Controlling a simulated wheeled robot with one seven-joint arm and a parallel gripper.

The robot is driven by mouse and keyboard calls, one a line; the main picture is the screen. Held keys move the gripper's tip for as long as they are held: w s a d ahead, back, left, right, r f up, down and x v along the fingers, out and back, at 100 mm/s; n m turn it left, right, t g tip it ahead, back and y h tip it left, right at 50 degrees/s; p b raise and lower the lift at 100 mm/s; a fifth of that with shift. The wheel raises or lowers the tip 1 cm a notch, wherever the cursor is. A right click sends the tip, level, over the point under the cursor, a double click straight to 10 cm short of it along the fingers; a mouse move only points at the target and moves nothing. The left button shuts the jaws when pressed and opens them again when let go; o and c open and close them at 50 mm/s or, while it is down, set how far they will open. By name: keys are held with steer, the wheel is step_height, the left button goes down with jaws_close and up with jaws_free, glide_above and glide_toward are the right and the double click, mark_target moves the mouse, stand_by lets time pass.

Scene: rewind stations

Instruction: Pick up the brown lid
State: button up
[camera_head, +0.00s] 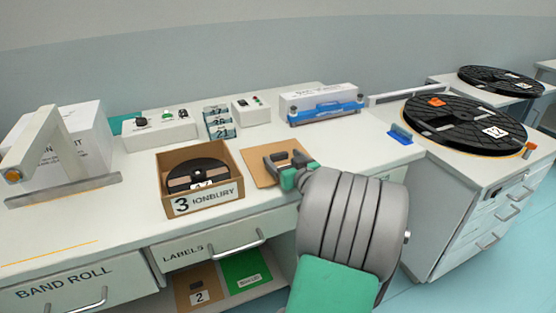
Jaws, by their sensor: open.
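The brown lid (258,172) is a flat, square piece lying on the white worktop, just right of the open brown box. My gripper (284,161) is open over the right part of the lid, with grey fingers and green parts behind them. Nothing shows between the fingers. The gripper and arm hide the lid's right side. I cannot tell whether the fingers touch the lid.
The open brown box (203,203), marked 3, holds a black reel (195,172). Behind stand small labelled boxes (217,121), a control box (251,110) and a blue-fronted device (325,112). A large black reel (465,120) lies on the right cabinet.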

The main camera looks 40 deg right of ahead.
mark_target(280, 156)
steer(key=x, duration=0.3)
steer(key=shift+w, duration=0.1)
steer(key=c, duration=1.4)
steer(key=shift+c, duration=0.2)
